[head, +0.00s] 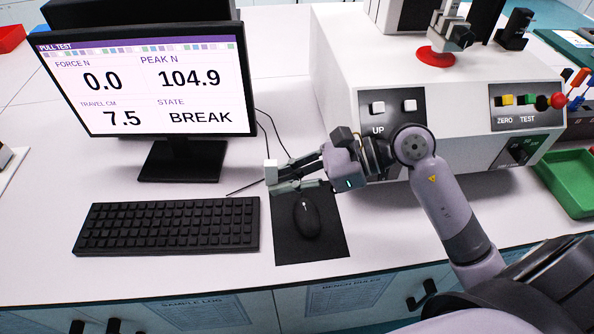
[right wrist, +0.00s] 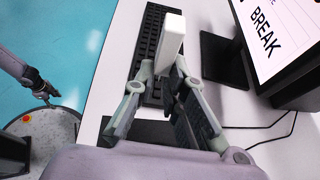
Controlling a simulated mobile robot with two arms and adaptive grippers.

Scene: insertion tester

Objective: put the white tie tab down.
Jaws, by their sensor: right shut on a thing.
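The white tie tab (head: 271,172) is a small white block at the tips of my right gripper (head: 285,178), above the back left part of the black mouse mat (head: 320,245). In the right wrist view the tab (right wrist: 171,40) stands up between the fingertips, with the keyboard behind it. The right gripper is shut on it. I cannot tell how high it is above the desk. My left gripper (right wrist: 42,90) shows small and dark at the left of the right wrist view; its fingers are too small to read.
A keyboard (head: 168,226) lies left of the mat and a mouse (head: 306,218) lies on it. A monitor (head: 150,85) reading BREAK stands behind. The pull tester (head: 440,120) is at the right, with a green tray (head: 575,185) beyond. White desk (head: 50,180) is clear left of the keyboard.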

